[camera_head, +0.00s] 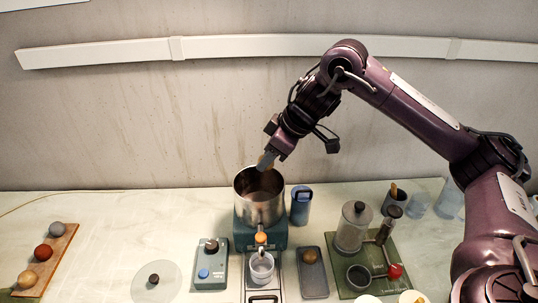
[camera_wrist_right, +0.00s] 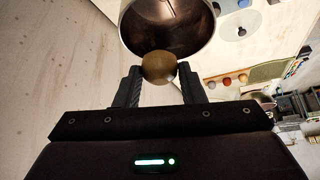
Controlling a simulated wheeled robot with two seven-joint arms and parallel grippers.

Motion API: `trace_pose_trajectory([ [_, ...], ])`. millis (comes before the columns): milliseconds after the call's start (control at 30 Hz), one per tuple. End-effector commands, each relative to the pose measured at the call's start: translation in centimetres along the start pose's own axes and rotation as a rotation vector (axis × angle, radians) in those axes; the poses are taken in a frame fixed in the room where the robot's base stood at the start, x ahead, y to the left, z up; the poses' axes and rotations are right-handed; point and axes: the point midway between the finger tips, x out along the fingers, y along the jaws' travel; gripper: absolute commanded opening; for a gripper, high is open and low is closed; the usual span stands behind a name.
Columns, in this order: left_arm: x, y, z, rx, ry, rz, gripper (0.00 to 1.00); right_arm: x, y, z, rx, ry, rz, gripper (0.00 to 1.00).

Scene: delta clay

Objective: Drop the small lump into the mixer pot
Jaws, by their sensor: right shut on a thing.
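The mixer pot (camera_head: 262,212) is an open metal bowl on a teal base in the middle of the table in the head view. It also shows at the top of the right wrist view (camera_wrist_right: 199,42), with its mouth turned to the camera. My right gripper (camera_head: 266,160) points down just above the pot's mouth. In the right wrist view its two fingers (camera_wrist_right: 159,75) are shut on a small round tan lump (camera_wrist_right: 158,66), which appears against the pot's near rim. In the head view the lump is hard to make out at the fingertips. My left gripper is not in view.
A wooden board (camera_head: 58,258) with several coloured balls lies at the left. A blue container (camera_head: 301,205) stands close right of the pot. A green board (camera_head: 385,252) carries a press-like jar (camera_head: 353,228). A white cup (camera_head: 262,268) stands before the pot.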

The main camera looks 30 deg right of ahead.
Motion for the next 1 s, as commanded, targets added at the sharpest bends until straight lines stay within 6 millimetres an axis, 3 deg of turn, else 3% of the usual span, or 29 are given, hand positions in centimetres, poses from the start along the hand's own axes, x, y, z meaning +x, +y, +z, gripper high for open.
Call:
trace_pose_trajectory([
  [33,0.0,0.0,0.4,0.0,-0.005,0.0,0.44,0.0,0.0,0.0,0.0,0.0,0.0,0.39],
  [200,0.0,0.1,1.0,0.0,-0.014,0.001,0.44,0.0,0.0,0.0,0.0,0.0,0.0,0.61],
  [567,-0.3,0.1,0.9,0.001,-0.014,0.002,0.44,-0.8,0.1,-0.1,-0.001,0.0,0.003,0.62],
  [800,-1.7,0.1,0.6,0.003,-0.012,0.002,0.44,-4.9,0.1,-0.2,-0.001,0.002,0.005,0.62],
  [1000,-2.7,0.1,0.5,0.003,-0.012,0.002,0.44,-7.4,0.1,-0.1,0.0,0.0,0.003,0.62],
])
